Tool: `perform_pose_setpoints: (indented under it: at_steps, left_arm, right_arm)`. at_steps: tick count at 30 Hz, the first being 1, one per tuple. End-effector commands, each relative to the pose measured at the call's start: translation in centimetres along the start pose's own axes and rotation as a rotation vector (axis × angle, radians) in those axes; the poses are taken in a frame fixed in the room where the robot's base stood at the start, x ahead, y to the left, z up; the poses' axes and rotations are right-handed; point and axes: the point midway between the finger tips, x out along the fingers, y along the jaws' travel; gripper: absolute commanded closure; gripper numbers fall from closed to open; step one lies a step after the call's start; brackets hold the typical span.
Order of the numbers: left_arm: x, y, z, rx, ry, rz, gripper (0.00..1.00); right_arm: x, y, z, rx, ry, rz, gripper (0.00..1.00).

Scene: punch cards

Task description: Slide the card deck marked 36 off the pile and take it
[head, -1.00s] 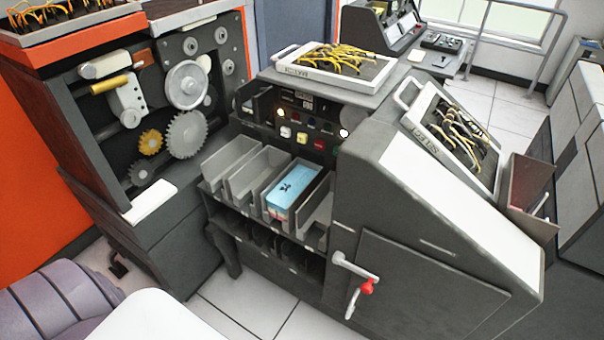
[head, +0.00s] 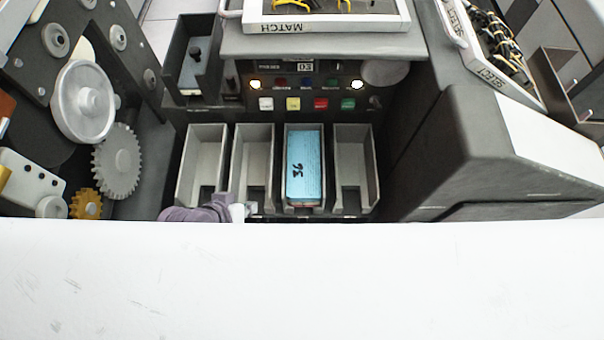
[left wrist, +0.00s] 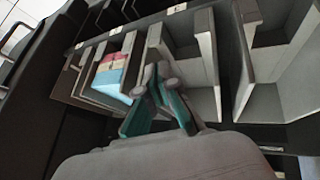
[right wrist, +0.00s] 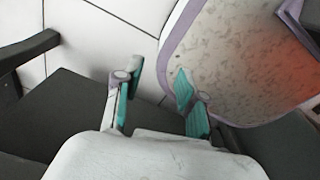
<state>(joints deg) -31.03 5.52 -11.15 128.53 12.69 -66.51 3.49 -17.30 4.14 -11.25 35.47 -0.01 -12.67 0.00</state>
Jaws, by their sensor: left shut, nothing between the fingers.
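The blue card deck marked 36 (head: 305,165) lies in the third bin from the left in the head view. Its mark reads sideways. In the left wrist view the blue deck (left wrist: 110,84) shows in a bin left of the fingers, with cream and pink bands at its end; I cannot tell how the pile is layered. My left gripper (left wrist: 158,76) is shut and empty, apart from the deck. In the head view it shows (head: 242,209) at the front of the second bin. My right gripper (right wrist: 158,76) is open and empty, seen only in the right wrist view.
Grey bin walls (head: 279,165) stand close on both sides of the deck. The fourth bin (head: 355,160) looks empty. A control panel (head: 305,88) with lit buttons rises behind. Gears (head: 118,160) are at left, a sloped cabinet (head: 450,145) at right.

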Motion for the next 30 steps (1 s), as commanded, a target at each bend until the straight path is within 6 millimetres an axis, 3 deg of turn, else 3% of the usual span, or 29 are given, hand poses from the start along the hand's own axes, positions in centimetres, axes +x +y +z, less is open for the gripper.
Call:
perform_pose_setpoints:
  at_steps: [8,13,16,19,22,24,27,30]
  left_arm:
    - [-2.0,9.7,-6.5,-0.237,0.282,0.378,1.00]
    - [-6.6,15.3,-12.6,-0.608,0.514,0.728,1.00]
    - [-10.2,15.9,-16.4,-0.996,0.646,0.958,1.00]
    - [-11.6,13.8,-18.3,-1.487,0.723,1.110,1.00]
    - [-9.9,11.2,-17.2,-2.006,0.729,1.119,1.00]
    - [-7.6,10.3,-14.9,-2.336,0.697,1.032,1.00]
    - [-4.5,10.7,-10.6,-2.703,0.628,0.822,1.00]
    - [-2.7,11.9,-6.8,-2.926,0.563,0.603,1.00]
  right_arm:
    - [-0.1,1.0,0.3,-0.006,-0.004,0.011,0.60]
    - [-0.2,1.2,0.3,-0.008,-0.004,0.014,0.60]
    - [-0.2,1.1,0.3,-0.010,-0.003,0.012,0.60]
    - [-0.3,0.9,0.2,-0.010,-0.002,0.010,0.60]
    - [-0.3,0.6,0.1,-0.009,-0.001,0.007,0.60]
    - [-0.3,0.4,0.1,-0.008,0.000,0.004,0.60]
    - [-0.3,0.1,-0.1,-0.006,0.002,0.000,0.60]
    - [-0.4,-0.1,-0.3,-0.005,0.005,-0.002,0.60]
